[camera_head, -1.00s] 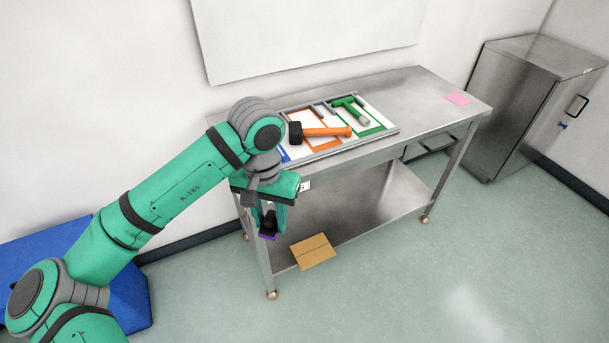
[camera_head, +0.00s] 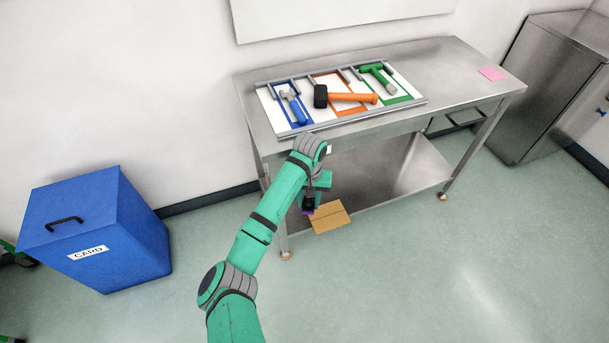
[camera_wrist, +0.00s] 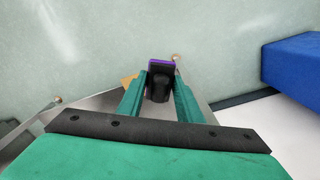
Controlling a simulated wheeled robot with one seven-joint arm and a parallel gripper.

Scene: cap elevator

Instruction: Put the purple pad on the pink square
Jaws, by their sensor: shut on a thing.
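The purple pad (camera_wrist: 163,63) is under a black knob or handle (camera_wrist: 159,85) in the wrist view. My gripper (camera_wrist: 160,88) is shut on that black part, with a green finger on each side. In the head view my gripper (camera_head: 310,201) hangs in front of the metal table, below its top, and only a sliver of purple shows beneath it. The pink square (camera_head: 491,73) lies flat on the table top near its right end, well away from my gripper. It is bare.
The metal table (camera_head: 440,62) bears a tool tray (camera_head: 337,120) with a blue tool, an orange-handled hammer (camera_head: 345,97) and a green hammer. A cardboard piece (camera_head: 330,216) is by the lower shelf. A blue CARD bin (camera_head: 97,232) stands left, a metal cabinet (camera_head: 550,90) right.

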